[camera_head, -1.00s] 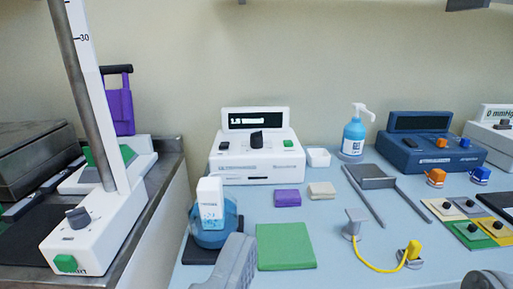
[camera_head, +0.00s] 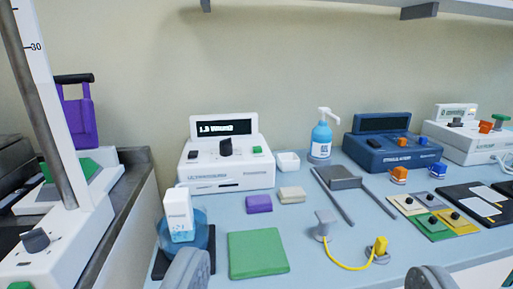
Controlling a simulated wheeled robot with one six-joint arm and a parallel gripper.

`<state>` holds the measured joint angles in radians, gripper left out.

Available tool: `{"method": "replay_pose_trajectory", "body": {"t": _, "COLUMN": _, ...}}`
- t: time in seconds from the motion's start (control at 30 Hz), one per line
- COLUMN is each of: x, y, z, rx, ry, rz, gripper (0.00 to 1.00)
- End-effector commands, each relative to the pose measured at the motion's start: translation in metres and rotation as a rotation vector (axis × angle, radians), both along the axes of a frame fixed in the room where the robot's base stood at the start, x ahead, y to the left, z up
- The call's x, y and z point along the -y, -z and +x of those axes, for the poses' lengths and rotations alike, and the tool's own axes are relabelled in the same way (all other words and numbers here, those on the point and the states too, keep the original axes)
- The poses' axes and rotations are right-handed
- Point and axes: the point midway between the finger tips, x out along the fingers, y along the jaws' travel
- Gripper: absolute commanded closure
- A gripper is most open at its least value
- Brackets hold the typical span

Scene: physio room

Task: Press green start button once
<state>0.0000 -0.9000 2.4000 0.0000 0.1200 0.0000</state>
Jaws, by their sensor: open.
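A white console (camera_head: 228,172) with a dark lit display (camera_head: 224,128) stands at the back of the light blue table, against the wall. A small green button (camera_head: 257,150) sits on its right side, beside a dark knob (camera_head: 225,147). A second green button (camera_head: 20,286) shows at the bottom left on a white column unit (camera_head: 50,245), partly cut off by the frame edge. My gripper (camera_head: 308,277) is open, with its two grey fingers apart at the bottom edge. It is well in front of the console, touching neither button.
A green pad (camera_head: 258,254), a purple block (camera_head: 259,204) and a beige block (camera_head: 291,194) lie before the console. A bottle in a blue holder (camera_head: 179,215) stands left. A pump bottle (camera_head: 321,140), blue unit (camera_head: 394,151) and yellow cable (camera_head: 351,268) are right. A shelf (camera_head: 330,20) hangs above.

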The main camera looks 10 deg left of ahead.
Motion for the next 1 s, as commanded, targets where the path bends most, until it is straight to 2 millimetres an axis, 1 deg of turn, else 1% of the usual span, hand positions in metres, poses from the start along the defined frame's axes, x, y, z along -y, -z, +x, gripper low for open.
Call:
{"method": "replay_pose_trajectory", "body": {"t": 0.03, "x": 0.0, "y": 0.0, "z": 0.0, "rx": 0.0, "ry": 0.0, "rz": 0.0, "gripper": 0.38}}
{"method": "replay_pose_trajectory", "body": {"t": 0.17, "x": 0.0, "y": 0.0, "z": 0.0, "rx": 0.0, "ry": 0.0, "rz": 0.0, "gripper": 0.64}}
{"method": "replay_pose_trajectory", "body": {"t": 0.2, "x": 0.0, "y": 0.0, "z": 0.0, "rx": 0.0, "ry": 0.0, "rz": 0.0, "gripper": 0.72}}
{"method": "replay_pose_trajectory", "body": {"t": 0.27, "x": 0.0, "y": 0.0, "z": 0.0, "rx": 0.0, "ry": 0.0, "rz": 0.0, "gripper": 0.83}}
{"method": "replay_pose_trajectory", "body": {"t": 0.3, "x": 0.0, "y": 0.0, "z": 0.0, "rx": 0.0, "ry": 0.0, "rz": 0.0, "gripper": 0.91}}
{"method": "replay_pose_trajectory", "body": {"t": 0.33, "x": 0.0, "y": 0.0, "z": 0.0, "rx": 0.0, "ry": 0.0, "rz": 0.0, "gripper": 0.97}}
{"method": "replay_pose_trajectory", "body": {"t": 0.37, "x": 0.0, "y": 0.0, "z": 0.0, "rx": 0.0, "ry": 0.0, "rz": 0.0, "gripper": 1.0}}
{"method": "replay_pose_trajectory", "body": {"t": 1.0, "x": 0.0, "y": 0.0, "z": 0.0, "rx": 0.0, "ry": 0.0, "rz": 0.0, "gripper": 1.0}}
